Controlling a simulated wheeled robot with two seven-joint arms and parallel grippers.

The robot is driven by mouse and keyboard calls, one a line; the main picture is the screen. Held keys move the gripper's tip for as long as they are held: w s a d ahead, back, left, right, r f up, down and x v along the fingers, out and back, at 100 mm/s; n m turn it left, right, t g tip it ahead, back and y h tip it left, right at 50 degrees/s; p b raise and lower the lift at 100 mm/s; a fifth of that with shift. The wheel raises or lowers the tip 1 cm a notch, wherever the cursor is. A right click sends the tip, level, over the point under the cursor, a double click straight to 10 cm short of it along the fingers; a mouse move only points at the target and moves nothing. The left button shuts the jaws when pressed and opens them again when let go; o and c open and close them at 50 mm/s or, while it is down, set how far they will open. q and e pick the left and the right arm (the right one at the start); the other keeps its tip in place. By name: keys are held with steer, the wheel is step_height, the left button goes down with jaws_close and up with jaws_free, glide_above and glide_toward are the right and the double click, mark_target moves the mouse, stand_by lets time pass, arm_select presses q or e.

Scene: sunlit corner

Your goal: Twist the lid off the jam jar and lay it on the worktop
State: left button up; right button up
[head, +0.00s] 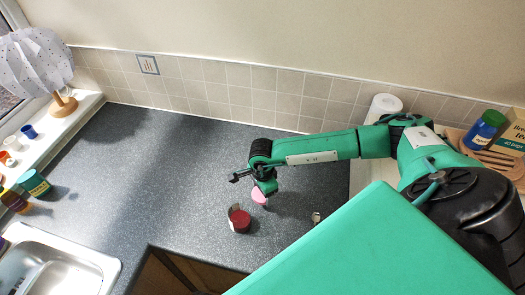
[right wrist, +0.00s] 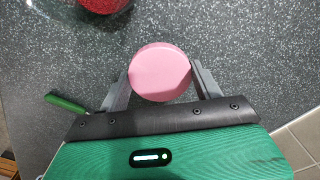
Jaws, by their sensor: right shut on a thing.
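The jam jar (head: 239,218) stands on the grey worktop (head: 185,180), its lid off and its red contents showing. Part of it also shows at the top left of the right wrist view (right wrist: 103,3). The round pink lid (head: 259,197) is apart from the jar, a little behind and to its right. My right gripper (head: 262,188) is shut on the lid, with one finger at each side of it in the right wrist view (right wrist: 160,72). I cannot tell whether the lid touches the worktop. My left gripper is not in view.
A sink (head: 60,268) lies at the front left, with a green-labelled jar (head: 34,183) near it. A lamp (head: 62,104) stands on the windowsill. A small metallic item (head: 316,217) lies right of the jar. The worktop left of the jar is clear.

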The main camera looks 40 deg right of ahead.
mark_target(263, 198)
step_height(263, 198, down, 3)
steer(key=shift+f+p, duration=0.1)
steer(key=shift+p, duration=0.5)
steer(key=shift+f, duration=0.15)
steer(key=shift+f+b, duration=0.2)
steer(key=shift+b, duration=0.1)
steer(key=o, duration=1.1)
steer(key=shift+r, duration=0.1)
